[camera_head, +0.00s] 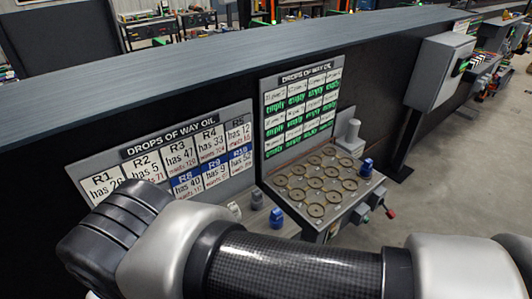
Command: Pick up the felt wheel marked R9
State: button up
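No felt wheel marked R9 can be made out in the head view. An R9 cell (215,170), reading "has 9", shows on the left white board (158,143) titled "Drops of way oil". A grey sloped panel (283,168) at the centre bears several round tan rings (316,210); I cannot tell whether they are wheels or seats, and no marks on them are legible. My arm crosses the foreground and hides the area below the left board. My gripper is not in view.
A second board (302,105) with green "empty" cells stands behind the panel. Blue knob-like parts (277,217) (366,167) sit beside the panel. A long dark partition (235,55) runs behind. A grey box on a post (440,70) stands right; open floor (455,185) lies there.

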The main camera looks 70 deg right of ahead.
aim_at(366, 168)
jog(key=z, duration=3.25)
jog(key=i+l+u, duration=0.45)
jog(key=i+l, duration=1.15)
